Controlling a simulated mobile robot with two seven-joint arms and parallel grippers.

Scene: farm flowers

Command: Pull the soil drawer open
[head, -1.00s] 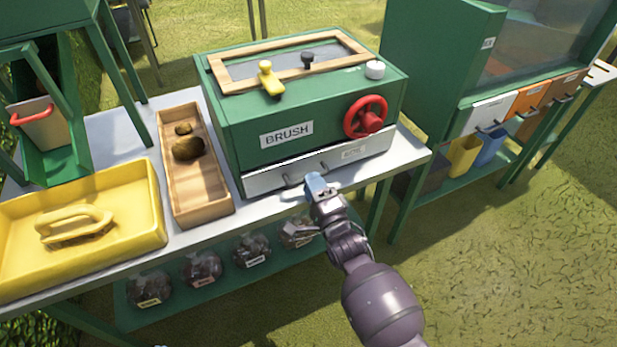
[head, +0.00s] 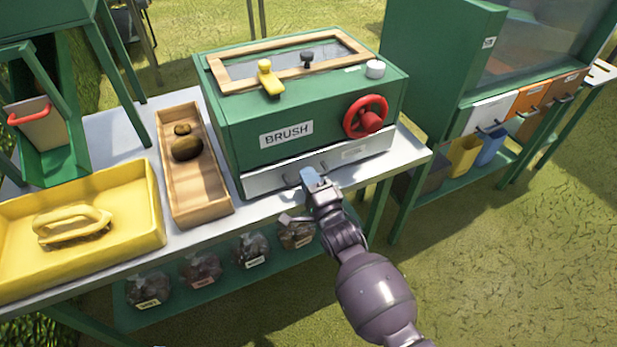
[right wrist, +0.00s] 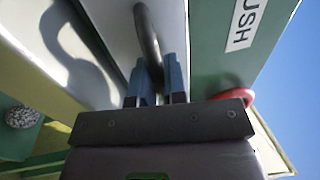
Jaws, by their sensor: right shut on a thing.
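The soil drawer (head: 262,182) is the pale grey front low on the green BRUSH machine (head: 240,143). It looks flush with the machine, with no visible gap. Its label is too blurred to read. My right gripper (head: 311,176) is at the drawer's middle, shut on the handle, which it mostly hides in the head view. In the right wrist view the blue fingers (right wrist: 164,78) close around the dark curved handle (right wrist: 148,35) on the pale front. My left gripper is not in view.
A wooden tray (head: 221,204) with brown lumps and a yellow tray (head: 150,200) stand left of the machine. The bench (head: 252,207) has a narrow bare strip before the drawer. Bags (head: 203,268) sit on the shelf below. Grass is open at the right.

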